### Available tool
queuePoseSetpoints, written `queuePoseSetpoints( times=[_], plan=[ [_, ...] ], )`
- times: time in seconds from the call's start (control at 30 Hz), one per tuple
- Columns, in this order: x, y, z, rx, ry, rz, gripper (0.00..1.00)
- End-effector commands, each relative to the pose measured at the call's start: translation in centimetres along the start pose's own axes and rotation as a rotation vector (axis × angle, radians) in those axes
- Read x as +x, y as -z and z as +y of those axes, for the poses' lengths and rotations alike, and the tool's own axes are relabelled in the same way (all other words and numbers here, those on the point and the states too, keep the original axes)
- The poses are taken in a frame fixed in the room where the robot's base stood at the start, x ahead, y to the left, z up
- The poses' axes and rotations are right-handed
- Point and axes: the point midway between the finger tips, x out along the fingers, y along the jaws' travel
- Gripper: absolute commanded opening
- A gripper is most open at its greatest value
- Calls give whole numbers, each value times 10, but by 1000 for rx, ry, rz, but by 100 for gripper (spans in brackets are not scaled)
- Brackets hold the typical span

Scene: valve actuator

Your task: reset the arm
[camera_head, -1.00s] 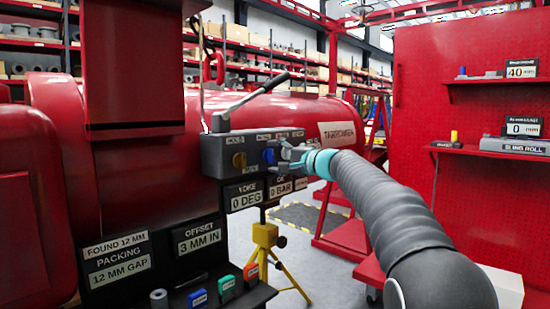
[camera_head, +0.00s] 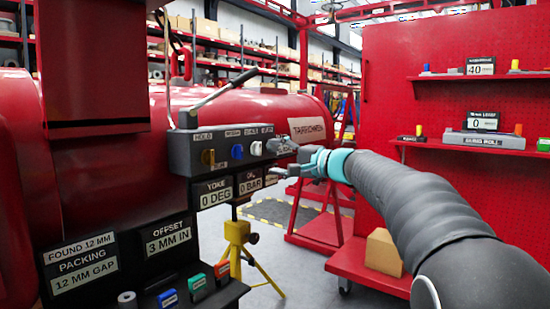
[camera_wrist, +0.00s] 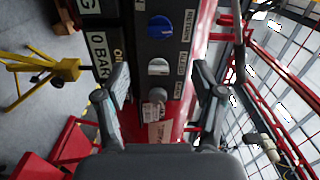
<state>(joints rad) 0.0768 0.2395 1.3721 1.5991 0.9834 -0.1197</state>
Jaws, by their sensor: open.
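My gripper (camera_head: 285,161) is open and empty in the head view, just right of the grey control box (camera_head: 182,154). My grey arm (camera_head: 410,195) reaches in from the lower right. In the wrist view my two fingers (camera_wrist: 163,100) stand wide apart. Between them show the grey knob (camera_wrist: 156,96) and a small tag; the white knob (camera_wrist: 158,67) and blue knob (camera_wrist: 160,27) lie farther up. I see no contact.
A lever (camera_head: 222,90) rises above the box. The readout signs (camera_head: 214,193) hang below it. A yellow tripod (camera_head: 237,235) stands beneath. A red pegboard (camera_head: 450,110) with shelves is at right, a cardboard box (camera_head: 383,252) below it. Free floor shows between.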

Motion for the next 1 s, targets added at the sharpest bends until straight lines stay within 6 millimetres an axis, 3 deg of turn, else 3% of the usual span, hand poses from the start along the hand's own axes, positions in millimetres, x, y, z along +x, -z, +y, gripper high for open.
queuePoseSetpoints(
  times=[0.17, 0.23, 0.37, 0.47, 0.6, 0.7, 1.0],
  plan=[
    [0, 1, 2, 6, -7, 3, 69],
    [0, 1, 12, -6, -44, 2, 69],
    [-4, -3, 72, -14, -199, -8, 69],
    [-23, -20, 128, -44, -375, -31, 69],
    [-72, -62, 185, -126, -621, -76, 69],
    [-117, -96, 214, -203, -783, -115, 69],
    [-248, -182, 264, -454, -1148, -214, 69]
  ],
)
